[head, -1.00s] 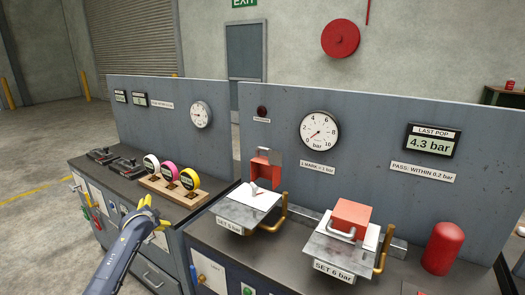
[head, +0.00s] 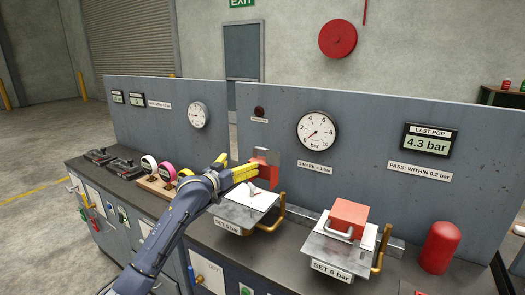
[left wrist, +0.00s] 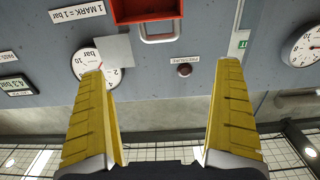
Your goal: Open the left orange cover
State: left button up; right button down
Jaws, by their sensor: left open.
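The left orange cover (head: 267,157) stands tilted up on the left metal stand marked SET 5 bar (head: 245,218), with a white part under it. My left gripper (head: 240,167) is open and empty, its yellow fingers beside the cover and partly in front of it. In the left wrist view the cover (left wrist: 147,9) and its pale handle (left wrist: 161,39) show at the top, beyond the open fingers (left wrist: 160,78). I cannot tell whether a finger touches the cover. My right gripper is not in view.
A second orange cover (head: 348,215) sits closed on the SET 6 bar stand (head: 330,270) to the right. A red cylinder (head: 440,247) stands farther right. Coloured rolls (head: 168,171) lie left, partly behind my arm. A grey panel with gauges (head: 316,131) rises behind.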

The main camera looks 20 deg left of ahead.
aim_at(261, 150)
pick_arm(q)
jog(key=x, duration=1.6)
jog(key=shift+f, duration=0.1)
